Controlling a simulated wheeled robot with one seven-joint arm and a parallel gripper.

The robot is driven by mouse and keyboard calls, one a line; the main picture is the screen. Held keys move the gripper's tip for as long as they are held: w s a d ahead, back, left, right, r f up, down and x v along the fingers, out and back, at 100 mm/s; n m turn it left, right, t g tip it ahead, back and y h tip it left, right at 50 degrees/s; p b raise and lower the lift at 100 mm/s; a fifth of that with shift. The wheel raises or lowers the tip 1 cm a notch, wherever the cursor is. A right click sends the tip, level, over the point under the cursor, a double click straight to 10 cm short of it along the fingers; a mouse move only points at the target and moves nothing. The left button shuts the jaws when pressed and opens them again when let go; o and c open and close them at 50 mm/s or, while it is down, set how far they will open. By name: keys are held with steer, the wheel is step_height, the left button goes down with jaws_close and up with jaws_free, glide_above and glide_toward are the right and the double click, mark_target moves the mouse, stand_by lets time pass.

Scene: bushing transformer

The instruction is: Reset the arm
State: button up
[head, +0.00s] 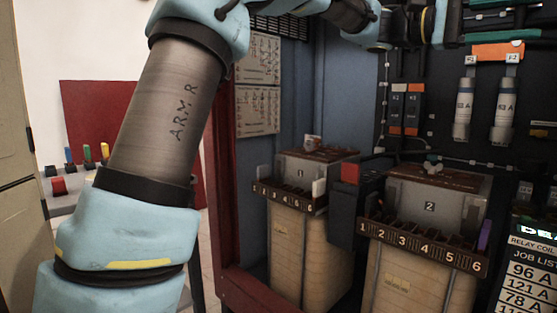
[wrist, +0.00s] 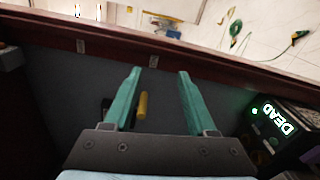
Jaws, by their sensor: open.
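My arm rises through the left half of the head view, with "ARM R" on its grey link, and bends over toward the top right. My gripper does not clearly show in the head view. In the wrist view my gripper (wrist: 159,78) has two teal fingers spread apart with nothing between their tips. A yellow piece (wrist: 142,105) lies beyond and below the fingers, close to the left one, not held. Part of the floor of the cabinet below is hidden by the gripper body.
Transformer 1 (head: 297,240) and transformer 2 (head: 420,270) stand in the cabinet. Fuses marked 93 A (head: 463,108) hang at upper right. A job list board (head: 530,265) stands at right. A lit "DEAD" display (wrist: 281,120) sits right of my gripper. A dark red cabinet edge (wrist: 200,62) crosses ahead.

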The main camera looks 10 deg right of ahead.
steer(key=w+a+f+n+t+y, duration=0.1)
steer(key=w+a+f+n+t, duration=0.2)
steer(key=w+a+f+t, duration=0.75)
steer(key=w+a+f+n+y, duration=0.25)
steer(key=w+f+n, duration=0.2)
steer(key=f, duration=1.25)
steer(key=w+a+f+t+y, duration=0.2)
steer(key=a+f, duration=0.4)
steer(key=a, duration=0.4)
steer(key=w+a+f+t+y, duration=0.2)
steer(key=a+f, duration=0.5)
steer(key=a, duration=0.3)
steer(key=s+a+f+t+y, duration=0.1)
steer(key=s+a+f+y, duration=0.15)
steer(key=a, duration=0.55)
steer(key=s+a+f+y, duration=0.1)
steer(key=s+a+f, duration=0.25)
steer(key=a, duration=0.55)
step_height(320, 180, up, 23)
steer(key=p, duration=2.3)
steer(key=shift+w+d+p, duration=0.15)
steer(key=shift+w+p, duration=0.05)
steer(key=shift+p, duration=0.1)
